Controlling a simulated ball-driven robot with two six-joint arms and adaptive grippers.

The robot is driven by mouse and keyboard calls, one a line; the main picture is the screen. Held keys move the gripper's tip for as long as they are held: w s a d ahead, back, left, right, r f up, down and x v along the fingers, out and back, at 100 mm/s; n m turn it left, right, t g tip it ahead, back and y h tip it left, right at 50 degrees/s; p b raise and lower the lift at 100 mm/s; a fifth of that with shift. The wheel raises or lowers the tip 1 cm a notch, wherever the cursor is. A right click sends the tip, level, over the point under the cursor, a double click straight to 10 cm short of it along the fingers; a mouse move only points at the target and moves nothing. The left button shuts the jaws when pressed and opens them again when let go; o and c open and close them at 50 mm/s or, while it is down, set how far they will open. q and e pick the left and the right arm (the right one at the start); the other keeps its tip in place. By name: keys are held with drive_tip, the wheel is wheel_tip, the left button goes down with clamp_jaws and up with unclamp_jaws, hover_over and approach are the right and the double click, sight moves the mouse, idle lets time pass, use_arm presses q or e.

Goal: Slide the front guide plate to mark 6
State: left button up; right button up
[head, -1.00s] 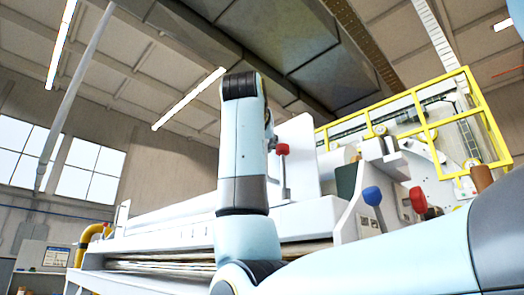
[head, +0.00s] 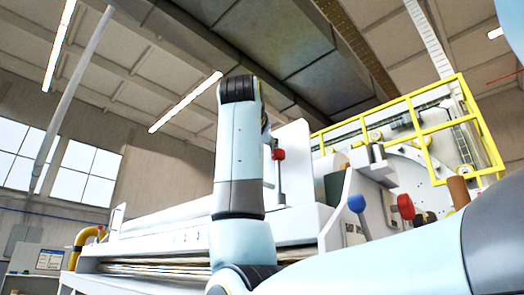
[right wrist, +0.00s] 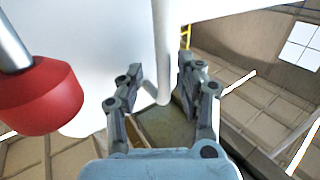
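The machine has a white upright plate (head: 296,150) behind a lever with a red knob (head: 278,154). I cannot tell for certain which plate is the front guide plate, and no mark 6 is readable. My right arm stands upright in front of the machine in the head view; its gripper is hidden there. In the right wrist view, my right gripper (right wrist: 160,88) is open, with a pale grey rod (right wrist: 161,50) between its fingers, apparently not clamped. A red knob (right wrist: 40,97) on a metal shaft is left of the fingers. My left gripper is not visible.
Right of the arm are a blue knob (head: 357,203) and another red knob (head: 405,206) on levers. A yellow railing (head: 428,140) runs above the machine's right side. A long white machine bed (head: 165,240) extends left. A white surface (right wrist: 80,35) fills the wrist view's upper left.

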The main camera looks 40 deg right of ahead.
drive_tip(key=shift+d, duration=0.1)
drive_tip(key=v, duration=1.2)
idle(0.4)
